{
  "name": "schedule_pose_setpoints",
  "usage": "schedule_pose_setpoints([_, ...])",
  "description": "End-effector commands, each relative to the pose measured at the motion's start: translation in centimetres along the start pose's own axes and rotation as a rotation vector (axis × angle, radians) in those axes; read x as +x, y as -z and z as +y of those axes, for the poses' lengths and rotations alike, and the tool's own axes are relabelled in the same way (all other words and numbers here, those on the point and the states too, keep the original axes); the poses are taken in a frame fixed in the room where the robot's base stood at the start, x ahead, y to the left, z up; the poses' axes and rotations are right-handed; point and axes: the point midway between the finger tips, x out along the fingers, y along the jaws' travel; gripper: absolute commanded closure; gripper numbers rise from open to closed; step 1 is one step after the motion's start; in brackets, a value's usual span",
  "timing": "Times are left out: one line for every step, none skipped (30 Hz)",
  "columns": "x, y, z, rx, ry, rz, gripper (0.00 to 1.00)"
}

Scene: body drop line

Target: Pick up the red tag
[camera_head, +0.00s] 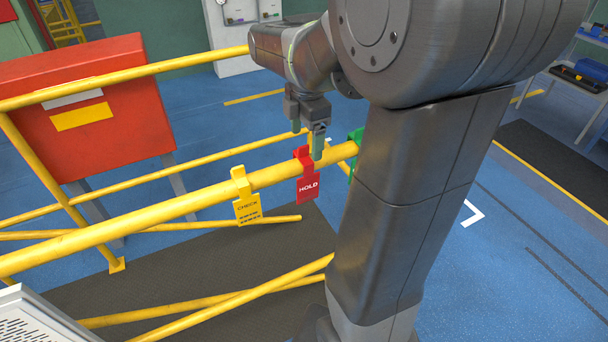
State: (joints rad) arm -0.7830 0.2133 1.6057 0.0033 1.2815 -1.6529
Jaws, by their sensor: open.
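The red tag (308,188) reads HOLD and hangs over the yellow rail (130,225), its flat plate facing me below the rail. My gripper (307,144) points down just above the rail at the red tag's upper hook. Its fingers are apart, one in front near the hook and one further back to the left. Whether a finger touches the tag I cannot tell. Part of the hook is hidden behind the front finger.
A yellow CHECK tag (245,200) hangs on the same rail to the left. A green item (355,150) shows at the right, partly hidden by my arm. A red panel (90,110) stands behind the rails. More yellow bars cross below, over a dark mat (200,262).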

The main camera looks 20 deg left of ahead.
Motion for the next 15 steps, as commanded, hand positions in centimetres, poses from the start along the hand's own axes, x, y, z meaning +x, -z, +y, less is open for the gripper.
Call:
schedule_pose_setpoints([0.7,0.1,0.1,-0.001,0.007,0.001,0.2])
schedule_pose_setpoints([1.2,0.2,0.2,-0.001,0.006,0.001,0.2])
schedule_pose_setpoints([1.8,0.3,0.3,-0.002,0.006,0.001,0.2])
schedule_pose_setpoints([2.3,0.3,0.3,-0.001,0.006,0.001,0.2])
schedule_pose_setpoints([2.8,0.3,0.3,-0.001,0.006,0.0,0.2])
schedule_pose_setpoints([3.2,0.2,0.3,-0.001,0.004,0.0,0.2])
schedule_pose_setpoints([3.4,0.2,0.3,-0.001,0.004,0.0,0.2])
schedule_pose_setpoints([3.6,0.2,0.3,-0.001,0.003,0.0,0.2])
schedule_pose_setpoints([3.8,0.2,0.3,-0.001,0.001,0.0,0.2])
schedule_pose_setpoints([3.9,0.2,0.3,-0.001,0.001,0.0,0.2])
schedule_pose_setpoints([4.0,0.2,0.3,-0.001,0.001,0.0,0.2])
schedule_pose_setpoints([4.0,0.2,0.3,0.0,0.001,0.0,0.2])
schedule_pose_setpoints([4.0,0.2,0.3,0.0,0.001,0.0,0.2])
schedule_pose_setpoints([4.0,0.2,0.3,0.0,0.001,0.0,0.2])
schedule_pose_setpoints([4.0,0.2,0.3,0.0,0.001,0.0,0.2])
